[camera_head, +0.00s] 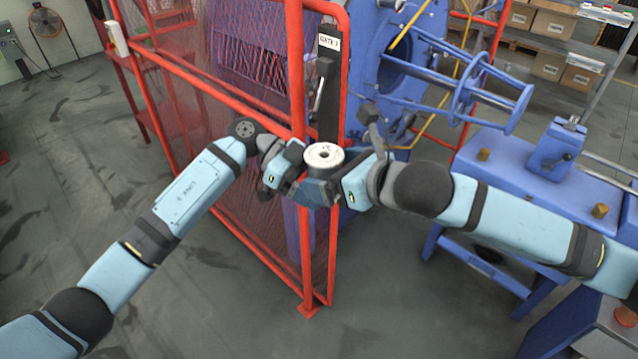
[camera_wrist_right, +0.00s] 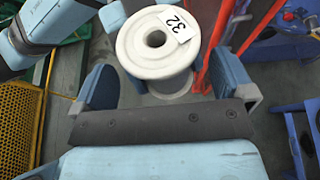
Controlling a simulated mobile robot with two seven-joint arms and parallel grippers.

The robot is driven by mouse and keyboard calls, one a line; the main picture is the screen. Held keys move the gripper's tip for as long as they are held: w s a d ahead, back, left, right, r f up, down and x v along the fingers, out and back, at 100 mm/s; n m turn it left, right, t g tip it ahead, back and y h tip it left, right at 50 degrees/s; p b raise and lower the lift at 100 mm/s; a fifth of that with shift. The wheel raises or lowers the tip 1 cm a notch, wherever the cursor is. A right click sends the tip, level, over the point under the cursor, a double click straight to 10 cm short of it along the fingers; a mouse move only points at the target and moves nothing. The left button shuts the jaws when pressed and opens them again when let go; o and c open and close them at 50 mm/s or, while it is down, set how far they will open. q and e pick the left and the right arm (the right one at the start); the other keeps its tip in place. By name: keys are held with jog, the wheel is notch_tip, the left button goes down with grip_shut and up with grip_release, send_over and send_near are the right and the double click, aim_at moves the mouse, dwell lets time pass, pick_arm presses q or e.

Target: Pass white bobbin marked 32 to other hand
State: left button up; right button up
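The white bobbin marked 32 (camera_head: 323,155) is upright in the air between my two grippers, in front of the red mesh guard. In the right wrist view the bobbin (camera_wrist_right: 157,45) shows its round top, centre hole and the "32" label. My right gripper (camera_wrist_right: 165,88) is open there, one finger on each side of the bobbin, with gaps showing beside its lower part. My left gripper (camera_head: 300,172) is at the left side of the bobbin and appears to hold it up; its finger contact is mostly hidden.
The red mesh guard (camera_head: 215,120) stands close behind my grippers. A blue machine with a round cage (camera_head: 480,90) is behind and to the right. A blue bench (camera_head: 530,170) lies under my right arm. Boxes stand on shelves (camera_head: 545,45) at the back right. Floor is clear at front left.

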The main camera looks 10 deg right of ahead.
jog(key=v, duration=1.2)
pick_arm(q)
jog(key=shift+w, duration=0.1)
pick_arm(e)
notch_tip(320, 180, down, 19)
jog(key=w+a+m+t, duration=0.1)
jog(key=a+m+t, duration=0.1)
jog(key=m, duration=2.2)
jog(key=s+d+f+m+h, duration=0.3)
jog(key=s+f+m, duration=0.4)
jog(key=f, duration=0.3)
jog(key=s+d+f+m+g+h, duration=0.1)
jog(key=s+d+f+m+h, duration=0.2)
jog(key=s+f+m, duration=0.4)
notch_tip(320, 180, down, 4)
jog(key=d+m, duration=0.1)
jog(key=m, duration=0.2)
